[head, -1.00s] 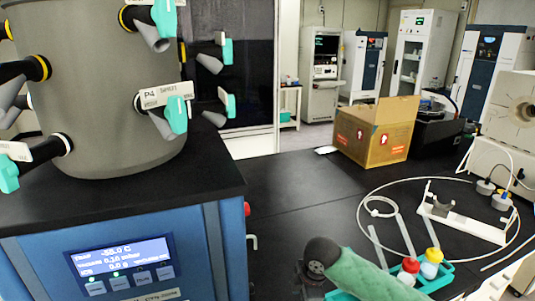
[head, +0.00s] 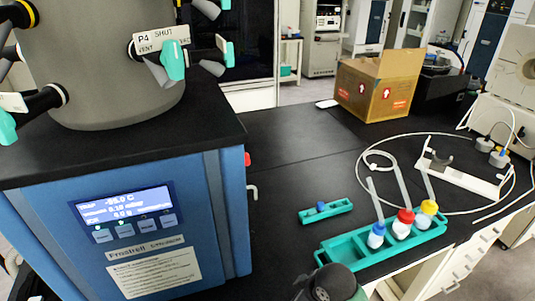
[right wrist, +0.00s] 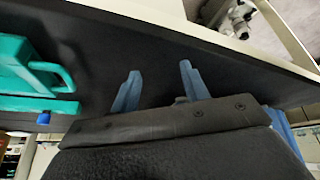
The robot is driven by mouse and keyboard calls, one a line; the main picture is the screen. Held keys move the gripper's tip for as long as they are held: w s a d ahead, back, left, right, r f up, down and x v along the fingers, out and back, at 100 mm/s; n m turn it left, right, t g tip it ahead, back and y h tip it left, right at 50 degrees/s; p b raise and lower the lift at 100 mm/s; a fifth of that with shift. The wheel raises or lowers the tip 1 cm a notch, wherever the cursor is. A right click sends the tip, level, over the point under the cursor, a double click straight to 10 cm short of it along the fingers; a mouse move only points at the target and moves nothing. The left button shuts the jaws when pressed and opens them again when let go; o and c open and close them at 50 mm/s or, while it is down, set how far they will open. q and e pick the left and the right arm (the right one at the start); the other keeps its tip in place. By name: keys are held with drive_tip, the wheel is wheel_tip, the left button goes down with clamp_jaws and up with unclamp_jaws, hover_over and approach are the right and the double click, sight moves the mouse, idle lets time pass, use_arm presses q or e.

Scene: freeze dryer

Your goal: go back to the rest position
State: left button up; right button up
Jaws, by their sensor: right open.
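My right gripper (right wrist: 158,68) shows in the right wrist view with its two blue fingers apart and nothing between them. It is over the dark bench top near the bench's pale edge, to the right of teal holders (right wrist: 35,107). In the head view only a dark, rounded part of my arm shows at the bottom middle; the right fingers are out of that view. My left gripper is in neither view.
A teal rack (head: 345,249) holds tubes with blue, red and yellow caps. A small teal holder (head: 339,206) has a blue cap in it. The blue freeze dryer (head: 160,262) stands left. A cardboard box (head: 365,95) and a white stand (head: 478,185) stand behind.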

drive_tip(key=s+d+f+m+h, duration=0.45)
drive_tip(key=s+d+m, duration=0.45)
drive_tip(key=s+d, duration=0.5)
wheel_tip(320, 180, down, 22)
drive_tip(key=w+a+r+g+y, duration=0.1)
drive_tip(key=a, duration=0.2)
drive_tip(key=s+f, duration=0.3)
drive_tip(key=f, duration=0.9)
drive_tip(key=s+f+g, duration=0.1)
drive_tip(key=s+f, duration=0.3)
drive_tip(key=f, duration=0.7)
drive_tip(key=shift+a+f+n, duration=0.3)
drive_tip(key=shift+a+f, duration=0.05)
drive_tip(key=shift+f, duration=0.05)
